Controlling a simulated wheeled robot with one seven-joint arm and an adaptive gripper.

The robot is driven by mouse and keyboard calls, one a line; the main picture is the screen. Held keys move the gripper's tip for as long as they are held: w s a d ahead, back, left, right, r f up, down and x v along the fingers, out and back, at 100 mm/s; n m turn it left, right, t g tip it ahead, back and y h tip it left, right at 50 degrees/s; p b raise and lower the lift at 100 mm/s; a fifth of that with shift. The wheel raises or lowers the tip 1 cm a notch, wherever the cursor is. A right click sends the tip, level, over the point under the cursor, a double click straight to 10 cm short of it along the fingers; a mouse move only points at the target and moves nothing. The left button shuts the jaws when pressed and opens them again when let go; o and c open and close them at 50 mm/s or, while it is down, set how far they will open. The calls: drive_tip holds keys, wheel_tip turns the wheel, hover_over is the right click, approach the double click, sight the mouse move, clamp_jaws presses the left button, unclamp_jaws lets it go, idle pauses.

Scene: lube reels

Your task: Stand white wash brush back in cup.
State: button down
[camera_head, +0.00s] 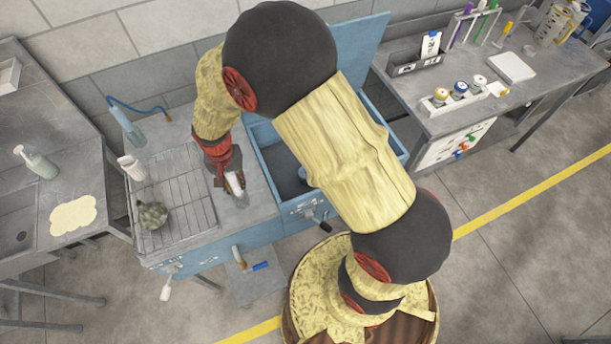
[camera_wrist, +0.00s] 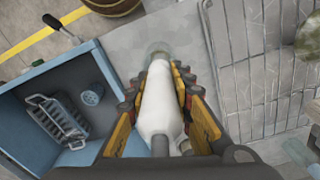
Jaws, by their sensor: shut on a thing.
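My gripper (camera_head: 228,172) is shut on the white wash brush (camera_head: 236,183), above the grey worktop beside the blue basin. In the wrist view the brush (camera_wrist: 158,108) lies between the two finger pads, its thick white part towards the camera and its narrower end pointing away. A small clear cup (camera_head: 241,201) stands on the worktop just below the brush in the head view. In the wrist view a faint round clear rim (camera_wrist: 158,48) shows at the brush's far end. I cannot tell whether the brush tip is inside the cup or above it.
A wire rack (camera_head: 178,215) with a green round scrubber (camera_head: 152,214) lies left of my gripper. A white bottle (camera_head: 132,167) and a blue bottle (camera_head: 128,128) stand behind it. The open blue basin (camera_wrist: 22,118) holds a grey basket (camera_wrist: 58,120). Bare worktop (camera_wrist: 135,40) surrounds the cup.

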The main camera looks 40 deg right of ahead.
drive_tip(key=c, duration=1.5)
unclamp_jaws()
drive_tip(key=shift+c, duration=0.2)
drive_tip(key=shift+o, duration=0.3)
drive_tip(key=shift+f, duration=0.1)
wheel_tip(320, 180, up, 12)
drive_tip(key=shift+f, duration=0.25)
drive_tip(key=shift+r, duration=0.3)
drive_tip(key=shift+s+d+r+b, duration=0.1)
drive_tip(key=shift+d+r+b, duration=0.2)
drive_tip(key=shift+b, duration=0.1)
drive_tip(key=s+d+r+n+t+b, duration=0.2)
drive_tip(key=s+d+r+b, duration=0.3)
drive_tip(key=s+b, duration=0.1)
drive_tip(key=shift+s+r+n+t+b, duration=0.3)
drive_tip(key=shift+s+r+t+b, duration=0.1)
drive_tip(key=shift+s, duration=0.1)
drive_tip(key=s+d+n+t+b, duration=0.1)
drive_tip(key=s+b, duration=0.1)
drive_tip(key=s, duration=0.1)
drive_tip(key=s+d+n+t+b, duration=0.1)
drive_tip(key=s+b, duration=0.1)
drive_tip(key=s, duration=0.2)
drive_tip(key=s+d+n+b, duration=0.1)
drive_tip(key=s+d+b, duration=0.1)
drive_tip(key=s, duration=0.2)
drive_tip(key=shift+s+f+t, duration=0.2)
drive_tip(key=shift+f+t, duration=0.05)
drive_tip(key=shift+t, duration=0.15)
